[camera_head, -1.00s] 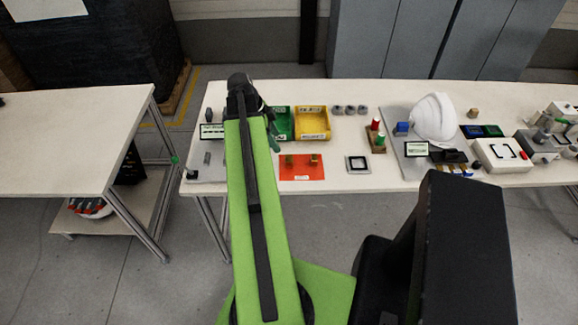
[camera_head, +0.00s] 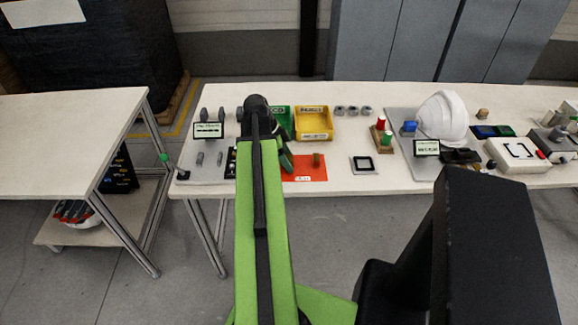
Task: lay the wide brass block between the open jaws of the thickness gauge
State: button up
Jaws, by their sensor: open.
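An orange mat (camera_head: 310,174) lies on the long table. One small brass block (camera_head: 316,159) stands on its right part. The mat's left part is hidden behind my arm and gripper, so a second block there cannot be seen. My gripper (camera_head: 287,163) is open, pointing down over the left side of the mat; its fingertips are small and dark, and contact cannot be told. At the table's left end, a grey plate (camera_head: 205,175) carries a display (camera_head: 208,130) and two small grey upright pieces (camera_head: 199,158), apart from each other. These look like the thickness gauge's jaws.
A green bin (camera_head: 283,112) and a yellow bin (camera_head: 314,124) stand behind the mat. My arm covers the strip between plate and mat.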

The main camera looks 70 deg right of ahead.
jog(key=shift+r, duration=0.1)
grip_shut()
dwell(0.4)
jog(key=shift+r+p, duration=0.65)
notch_tip(320, 180, up, 4)
jog(key=p, duration=0.4)
jog(key=s+a+r+p, duration=0.2)
jog(key=s+r+p, duration=0.3)
jog(key=s, duration=0.6)
jog(key=shift+s+r+p, duration=0.25)
jog(key=shift+r+p, duration=0.1)
